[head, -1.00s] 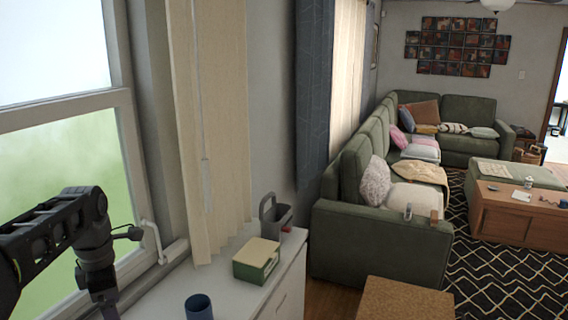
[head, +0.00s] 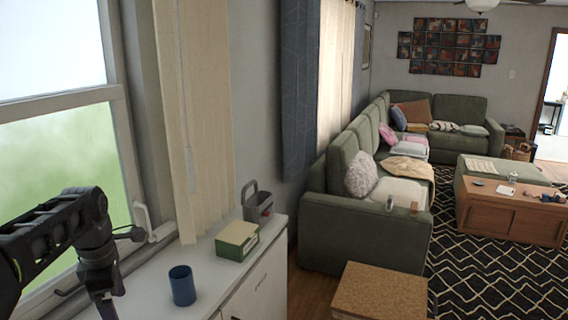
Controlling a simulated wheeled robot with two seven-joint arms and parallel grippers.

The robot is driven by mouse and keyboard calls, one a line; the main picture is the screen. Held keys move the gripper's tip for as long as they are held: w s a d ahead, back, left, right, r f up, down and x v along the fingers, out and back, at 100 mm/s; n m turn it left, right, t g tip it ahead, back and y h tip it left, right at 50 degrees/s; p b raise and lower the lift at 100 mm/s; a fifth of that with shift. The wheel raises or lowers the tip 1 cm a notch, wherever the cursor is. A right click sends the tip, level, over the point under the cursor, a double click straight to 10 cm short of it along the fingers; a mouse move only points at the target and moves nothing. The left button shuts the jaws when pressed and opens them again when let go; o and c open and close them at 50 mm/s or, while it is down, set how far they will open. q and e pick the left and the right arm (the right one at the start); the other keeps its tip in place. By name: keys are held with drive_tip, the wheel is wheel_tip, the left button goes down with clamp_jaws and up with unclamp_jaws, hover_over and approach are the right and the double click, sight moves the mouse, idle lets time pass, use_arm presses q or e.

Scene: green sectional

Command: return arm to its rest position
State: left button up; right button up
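My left arm comes in from the left, in front of the window and over the white cabinet top. Its black gripper (head: 104,300) hangs downward at the lower left, and its fingertips are at or past the bottom edge of the picture. I cannot tell whether it is open or shut, and no held thing shows. The gripper is to the left of a blue cup (head: 182,286), apart from it. My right gripper is not in view.
The white cabinet (head: 215,276) also carries a green and cream box (head: 236,241) and a grey caddy (head: 257,205). A cork-topped table (head: 380,292), a green sectional (head: 365,235) and a wooden coffee table (head: 510,213) stand to the right. Patterned rug shows between them.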

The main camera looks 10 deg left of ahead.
use_arm(q)
drive_tip(key=w+d+f+m+t, duration=0.4)
drive_tip(key=w+d+f+m, duration=0.1)
drive_tip(key=w+f+m, duration=0.35)
drive_tip(key=d+f+m+h+b, duration=0.25)
drive_tip(key=d+f+m, duration=0.7)
drive_tip(key=f, duration=0.75)
drive_tip(key=s+d+f+m+b, duration=0.1)
drive_tip(key=s+d+f+b, duration=0.1)
drive_tip(key=s+d+f, duration=0.4)
drive_tip(key=s+d+f+m+b, duration=0.2)
drive_tip(key=s+d+f, duration=0.25)
drive_tip(key=f, duration=0.45)
drive_tip(key=s+d+f+g+b, duration=0.1)
drive_tip(key=s+d+f, duration=0.2)
drive_tip(key=s, duration=0.3)
drive_tip(key=s+d+f+g+h+b, duration=0.1)
drive_tip(key=s+d+f, duration=0.1)
drive_tip(key=s+f, duration=0.2)
drive_tip(key=s+d+f+m+g+h+b, duration=0.1)
drive_tip(key=s+d+f+g, duration=0.1)
drive_tip(key=s, duration=0.6)
wheel_tip(320, 180, down, 2)
drive_tip(key=shift+s+d+f, duration=0.1)
drive_tip(key=shift+s+d, duration=0.2)
drive_tip(key=shift+d, duration=0.5)
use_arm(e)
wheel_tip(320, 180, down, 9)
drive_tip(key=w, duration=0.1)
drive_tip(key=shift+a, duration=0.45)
